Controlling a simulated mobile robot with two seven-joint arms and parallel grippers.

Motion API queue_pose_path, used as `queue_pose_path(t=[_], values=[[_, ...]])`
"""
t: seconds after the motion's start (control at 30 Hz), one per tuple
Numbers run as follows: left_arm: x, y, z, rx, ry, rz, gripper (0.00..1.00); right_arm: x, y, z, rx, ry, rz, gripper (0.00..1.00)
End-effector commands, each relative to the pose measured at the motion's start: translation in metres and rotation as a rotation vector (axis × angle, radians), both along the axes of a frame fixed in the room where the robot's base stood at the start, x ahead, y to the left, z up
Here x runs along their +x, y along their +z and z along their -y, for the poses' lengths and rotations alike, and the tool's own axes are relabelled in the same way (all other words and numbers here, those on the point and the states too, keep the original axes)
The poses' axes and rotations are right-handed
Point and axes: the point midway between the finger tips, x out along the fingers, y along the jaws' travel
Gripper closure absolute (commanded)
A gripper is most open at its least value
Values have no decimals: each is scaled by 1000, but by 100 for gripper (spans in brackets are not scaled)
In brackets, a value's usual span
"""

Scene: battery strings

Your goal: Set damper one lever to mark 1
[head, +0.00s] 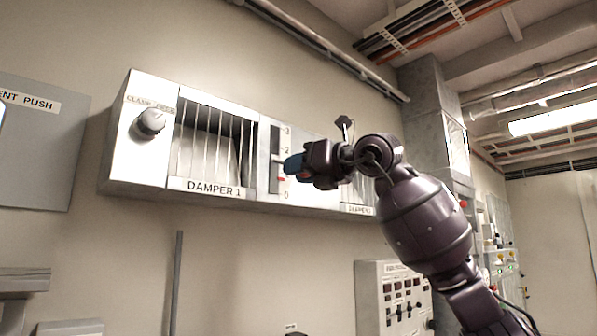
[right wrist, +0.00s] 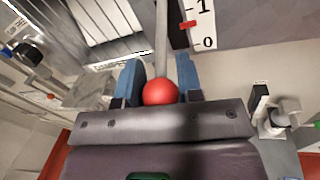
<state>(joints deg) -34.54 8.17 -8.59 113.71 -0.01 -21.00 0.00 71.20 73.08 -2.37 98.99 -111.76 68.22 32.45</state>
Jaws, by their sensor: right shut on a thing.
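The damper one lever is a grey rod (right wrist: 162,40) with a red ball knob (right wrist: 160,92). In the right wrist view the knob sits between the blue fingers of my right gripper (right wrist: 160,80), which is shut on it. In the head view my right gripper (head: 293,164) is at the scale (head: 287,133) right of the DAMPER 1 grille. The lever's stem (head: 277,158) shows there between 2 and where the hidden 1 lies. My left gripper is in neither view.
The damper housing (head: 140,178) has a round knob (head: 151,123) on its left side. A second damper grille is partly hidden behind my right arm. A control panel (head: 372,300) is below right, and a grey pole (head: 175,280) stands below the housing.

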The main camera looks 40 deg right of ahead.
Motion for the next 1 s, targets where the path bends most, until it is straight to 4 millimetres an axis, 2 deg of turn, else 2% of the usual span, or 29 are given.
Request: queue_pose_path(t=[0.03,0.43,0.47,0.6,0.87,1.0], values=[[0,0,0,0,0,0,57,-3,5,0,1,0,14,100],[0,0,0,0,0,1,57,-3,5,0,1,2,13,100],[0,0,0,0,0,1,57,-3,5,0,1,2,13,65],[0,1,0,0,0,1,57,-3,3,0,1,0,9,43],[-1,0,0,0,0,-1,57,-1,1,0,0,0,3,42],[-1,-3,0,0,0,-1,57,-7,1,2,0,-2,4,42]])
